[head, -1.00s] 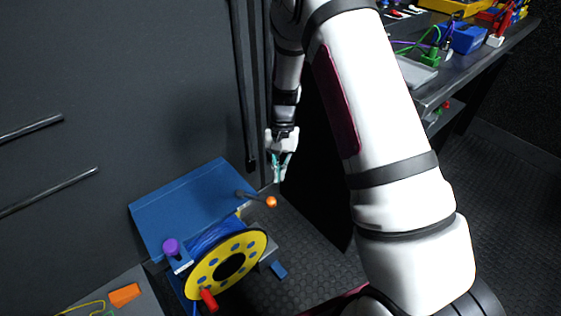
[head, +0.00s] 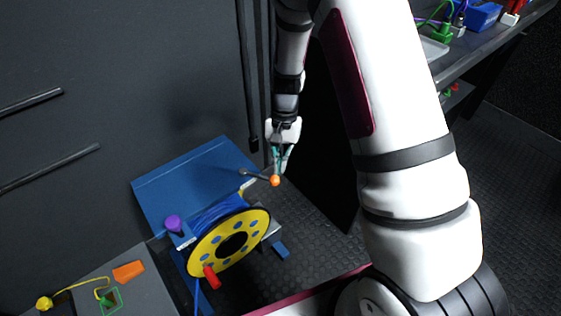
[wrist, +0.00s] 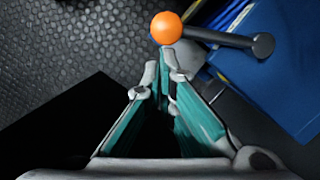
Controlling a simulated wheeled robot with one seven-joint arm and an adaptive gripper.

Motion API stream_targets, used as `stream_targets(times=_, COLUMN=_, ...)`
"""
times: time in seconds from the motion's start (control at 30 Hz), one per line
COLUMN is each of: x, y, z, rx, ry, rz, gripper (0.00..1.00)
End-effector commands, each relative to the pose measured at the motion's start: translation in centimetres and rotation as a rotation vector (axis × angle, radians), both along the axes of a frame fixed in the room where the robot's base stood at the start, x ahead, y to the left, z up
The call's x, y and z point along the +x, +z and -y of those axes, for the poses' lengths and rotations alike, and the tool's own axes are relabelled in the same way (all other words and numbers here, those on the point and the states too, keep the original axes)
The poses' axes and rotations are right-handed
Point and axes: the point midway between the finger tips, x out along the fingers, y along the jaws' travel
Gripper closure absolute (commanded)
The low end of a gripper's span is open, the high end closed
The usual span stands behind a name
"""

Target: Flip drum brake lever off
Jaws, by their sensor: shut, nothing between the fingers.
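The brake lever is a dark rod (head: 257,175) with an orange ball knob (head: 275,181), at the right side of the blue drum housing (head: 195,178). In the wrist view the orange knob (wrist: 166,28) lies just beyond my fingertips, and its rod (wrist: 222,39) runs right to a dark pivot. My gripper (head: 279,171) is shut and empty, with teal finger pads, right behind the knob in the head view. It also shows in the wrist view (wrist: 166,75). I cannot tell whether the fingertips touch the knob.
The yellow drum flange (head: 255,226) with a red crank handle (head: 211,277) faces front. A purple knob (head: 174,223) is at its left. A grey case (head: 85,292) stands at lower left. A workbench (head: 490,50) is at upper right. Textured floor is clear right of the drum.

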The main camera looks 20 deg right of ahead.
Motion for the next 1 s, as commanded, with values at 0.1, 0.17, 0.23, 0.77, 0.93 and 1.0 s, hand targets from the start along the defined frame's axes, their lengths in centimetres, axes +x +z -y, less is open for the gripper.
stream_targets(times=0.1, x=-0.2, y=0.1, z=-0.1, rx=0.001, ry=-0.024, rz=-0.001, gripper=1.0)
stream_targets(times=0.17, x=-0.3, y=0.1, z=-0.1, rx=0.001, ry=-0.031, rz=0.0, gripper=1.0)
stream_targets(times=0.23, x=-0.4, y=0.1, z=-0.1, rx=0.001, ry=-0.04, rz=-0.001, gripper=1.0)
stream_targets(times=0.77, x=-2.4, y=0.2, z=-1.0, rx=0.001, ry=-0.247, rz=-0.003, gripper=1.0)
stream_targets(times=0.93, x=-3.3, y=0.2, z=-1.5, rx=0.0, ry=-0.408, rz=-0.002, gripper=1.0)
stream_targets(times=1.0, x=-3.5, y=0.2, z=-1.7, rx=0.0, ry=-0.475, rz=-0.001, gripper=1.0)
